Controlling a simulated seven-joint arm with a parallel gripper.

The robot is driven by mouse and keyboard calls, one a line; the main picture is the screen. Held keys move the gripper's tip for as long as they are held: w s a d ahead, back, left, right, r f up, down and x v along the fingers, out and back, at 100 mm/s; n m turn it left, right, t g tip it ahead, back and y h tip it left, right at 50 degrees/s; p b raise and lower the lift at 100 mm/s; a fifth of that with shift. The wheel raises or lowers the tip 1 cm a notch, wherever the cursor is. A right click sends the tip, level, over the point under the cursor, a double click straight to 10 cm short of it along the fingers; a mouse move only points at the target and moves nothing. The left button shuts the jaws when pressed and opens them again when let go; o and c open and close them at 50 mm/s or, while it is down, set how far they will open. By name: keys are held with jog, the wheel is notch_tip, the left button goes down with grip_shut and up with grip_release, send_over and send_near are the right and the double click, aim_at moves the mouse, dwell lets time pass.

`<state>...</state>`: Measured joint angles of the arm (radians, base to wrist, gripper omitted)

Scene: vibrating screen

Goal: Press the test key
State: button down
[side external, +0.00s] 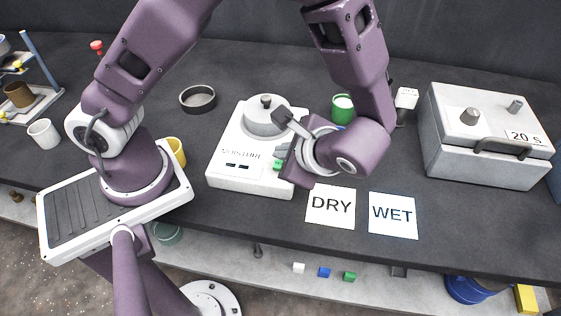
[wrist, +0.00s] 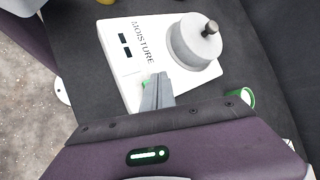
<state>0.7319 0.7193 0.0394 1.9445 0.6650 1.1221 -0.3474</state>
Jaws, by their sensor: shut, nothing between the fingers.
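The white moisture meter (side external: 222,168) stands on the dark bench, with a round grey lidded chamber (side external: 266,115) on top. Its front carries the word MOISTURE and two small dark windows. A green key (side external: 278,165) shows at the meter's right front, beside my fingertips. In the wrist view the green key (wrist: 146,84) is partly hidden by my fingers. My gripper (side external: 283,153) is shut and empty, its fingertips over the meter at the key. I cannot tell whether they touch it. The shut fingers also show in the wrist view (wrist: 158,85).
DRY (side external: 330,207) and WET (side external: 393,214) cards lie at the front of the bench. A grey lidded box (side external: 485,150) marked 20 s stands at right. A green cup (side external: 343,107) stands behind my gripper, a black ring dish (side external: 198,98) behind left, a yellow cup (side external: 177,151) left.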

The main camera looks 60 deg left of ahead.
dwell(0.4)
jog(key=shift+f, duration=0.4)
jog(key=shift+f, duration=0.45)
dwell(0.5)
jog(key=shift+r, duration=0.85)
jog(key=shift+r, duration=0.1)
jog(key=shift+r, duration=2.4)
jog(key=shift+r, duration=0.1)
